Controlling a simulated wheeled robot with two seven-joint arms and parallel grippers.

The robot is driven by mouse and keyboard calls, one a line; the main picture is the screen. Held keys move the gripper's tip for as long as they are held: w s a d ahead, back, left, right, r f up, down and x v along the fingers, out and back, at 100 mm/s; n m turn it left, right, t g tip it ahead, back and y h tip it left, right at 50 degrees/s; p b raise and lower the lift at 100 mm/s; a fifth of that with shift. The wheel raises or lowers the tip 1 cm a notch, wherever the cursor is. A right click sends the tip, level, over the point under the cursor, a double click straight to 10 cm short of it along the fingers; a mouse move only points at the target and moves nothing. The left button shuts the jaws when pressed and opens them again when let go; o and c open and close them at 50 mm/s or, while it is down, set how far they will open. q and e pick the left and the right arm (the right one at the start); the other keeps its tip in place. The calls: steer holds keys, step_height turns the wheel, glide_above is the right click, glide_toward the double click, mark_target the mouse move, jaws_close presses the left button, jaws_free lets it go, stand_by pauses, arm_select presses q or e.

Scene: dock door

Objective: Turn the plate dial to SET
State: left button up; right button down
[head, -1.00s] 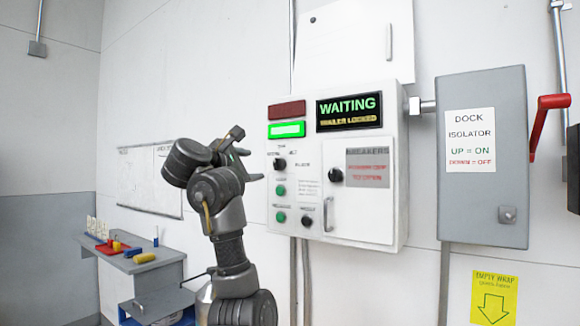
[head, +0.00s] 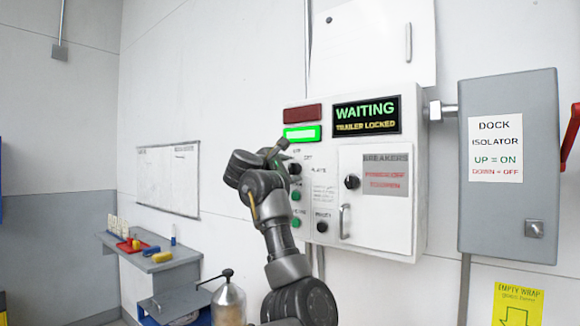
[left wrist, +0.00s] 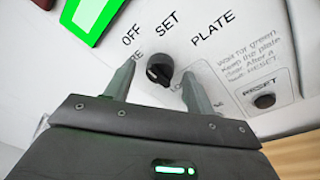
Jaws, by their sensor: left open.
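The plate dial is a small black knob on the white control box, by the printed words OFF, SET and PLATE. In the left wrist view the dial (left wrist: 160,68) stands between the two fingers of my left gripper (left wrist: 161,70), which is open. A pale mark shows on the knob's lower left side; which word it points to I cannot tell. In the head view the dial (head: 295,169) is partly hidden beside my left gripper (head: 281,157), which is close to the box face. Whether the fingers touch the knob is unclear. My right gripper is not in view.
The box has a lit green lamp (head: 302,133), a WAITING display (head: 366,114), green buttons, a black RESET button (left wrist: 264,100) and a breaker door (head: 375,200). A grey isolator box (head: 508,215) is at right. A grey bench (head: 165,263) stands at left.

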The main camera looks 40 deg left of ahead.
arm_select(q)
steer(key=shift+w, duration=0.45)
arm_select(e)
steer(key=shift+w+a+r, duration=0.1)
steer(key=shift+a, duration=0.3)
arm_select(q)
steer(key=shift+c, duration=0.4)
